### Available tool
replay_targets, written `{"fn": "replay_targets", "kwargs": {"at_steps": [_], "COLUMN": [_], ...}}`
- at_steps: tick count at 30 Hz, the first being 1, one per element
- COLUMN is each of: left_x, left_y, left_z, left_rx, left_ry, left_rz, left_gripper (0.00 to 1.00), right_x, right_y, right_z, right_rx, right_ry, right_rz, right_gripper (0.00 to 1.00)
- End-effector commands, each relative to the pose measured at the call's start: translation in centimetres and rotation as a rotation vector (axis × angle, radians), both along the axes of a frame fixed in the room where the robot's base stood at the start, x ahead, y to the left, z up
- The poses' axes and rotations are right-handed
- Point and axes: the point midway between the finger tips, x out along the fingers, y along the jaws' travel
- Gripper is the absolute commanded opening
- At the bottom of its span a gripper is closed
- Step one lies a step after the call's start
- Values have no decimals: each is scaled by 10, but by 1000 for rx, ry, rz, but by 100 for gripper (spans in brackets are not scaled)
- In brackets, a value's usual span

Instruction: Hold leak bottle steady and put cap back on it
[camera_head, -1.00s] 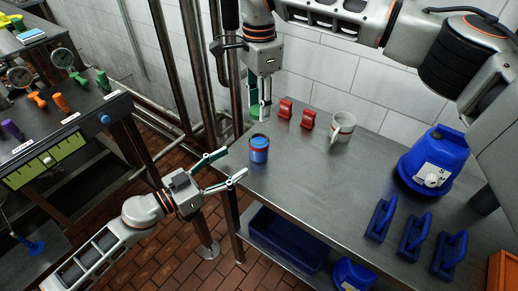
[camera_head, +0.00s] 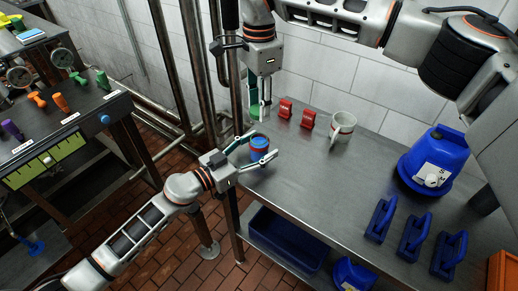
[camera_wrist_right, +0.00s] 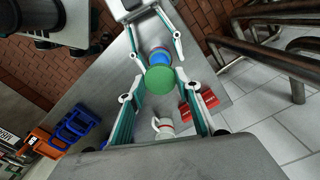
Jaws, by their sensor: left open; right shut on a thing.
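The leak bottle (camera_head: 260,141) is a small blue bottle with a red band, upright near the left end of the steel table. It also shows in the right wrist view (camera_wrist_right: 157,55). My left gripper (camera_head: 266,146) is open, with its fingers on either side of the bottle; I cannot tell whether they touch it. My right gripper (camera_head: 260,109) points down above and behind the bottle in the head view. It is shut on the green cap (camera_wrist_right: 160,79), which partly covers the bottle in the wrist view and is apart from it in the head view.
Two red blocks (camera_head: 285,108) and a white mug (camera_head: 342,128) stand behind on the steel table (camera_head: 300,180). A large blue container (camera_head: 433,160) and several blue handled tools (camera_head: 415,236) are at the right. The middle of the table is clear. Vertical pipes (camera_head: 178,60) rise at the left.

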Motion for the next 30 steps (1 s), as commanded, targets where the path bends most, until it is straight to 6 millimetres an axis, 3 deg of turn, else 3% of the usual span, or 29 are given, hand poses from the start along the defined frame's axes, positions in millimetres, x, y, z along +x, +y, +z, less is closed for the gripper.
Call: {"fn": "replay_targets", "kwargs": {"at_steps": [2,9,13,24,30], "left_x": [0,0,0,0,0], "left_y": [0,0,0,0,0], "left_z": [0,0,0,0,0], "left_rx": [0,0,0,0,0], "left_ry": [0,0,0,0,0], "left_rz": [0,0,0,0,0], "left_gripper": [58,0,0,0,0], "right_x": [0,0,0,0,0], "right_y": [0,0,0,0,0], "right_z": [0,0,-4,-48,-50], "right_rx": [0,0,0,0,1], "right_ry": [0,0,1,1,0], "right_rz": [0,0,0,0,-1], "right_gripper": [27,27,27,27,27]}}
